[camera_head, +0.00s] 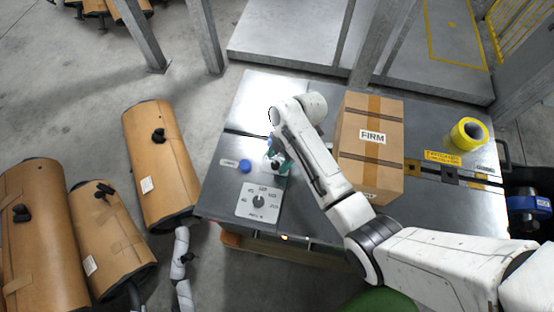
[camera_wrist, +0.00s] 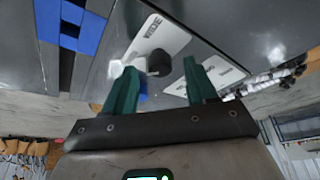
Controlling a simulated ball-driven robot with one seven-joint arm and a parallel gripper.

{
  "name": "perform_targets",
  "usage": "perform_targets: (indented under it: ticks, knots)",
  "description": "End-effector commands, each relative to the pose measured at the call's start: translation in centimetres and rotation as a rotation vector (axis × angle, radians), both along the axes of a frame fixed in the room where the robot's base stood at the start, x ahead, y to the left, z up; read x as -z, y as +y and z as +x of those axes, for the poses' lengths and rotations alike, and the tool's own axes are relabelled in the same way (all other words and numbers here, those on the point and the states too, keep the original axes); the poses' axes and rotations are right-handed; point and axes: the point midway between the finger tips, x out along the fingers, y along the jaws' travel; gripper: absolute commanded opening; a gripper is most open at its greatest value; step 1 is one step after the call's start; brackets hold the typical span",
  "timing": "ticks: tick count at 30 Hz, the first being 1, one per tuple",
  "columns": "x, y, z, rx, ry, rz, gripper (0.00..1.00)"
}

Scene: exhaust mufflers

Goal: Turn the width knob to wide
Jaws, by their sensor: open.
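In the wrist view a black knob (camera_wrist: 160,63) stands on the dark panel beside a white plate (camera_wrist: 152,40) that reads WIDE. My gripper (camera_wrist: 161,68) has two green fingers, spread apart on either side of the knob in the picture; I cannot tell whether they touch it. In the head view my gripper (camera_head: 277,163) is low over the left part of the table and covers most of what lies under it.
On the table (camera_head: 225,205) are a blue button (camera_head: 245,166), a dial plate (camera_head: 258,202) with a dark knob, a FIRM carton (camera_head: 370,150) and a yellow tape roll (camera_head: 467,134). Several brown wrapped cylinders (camera_head: 160,165) lie on the floor at left.

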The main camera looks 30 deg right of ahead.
Motion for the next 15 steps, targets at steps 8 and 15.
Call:
perform_targets:
  ticks: [8,15]
  knots:
    - [1.5,0.6,0.0,0.000,-0.001,-0.001,0.57]
    - [1.5,0.7,0.0,0.000,-0.001,-0.001,0.56]
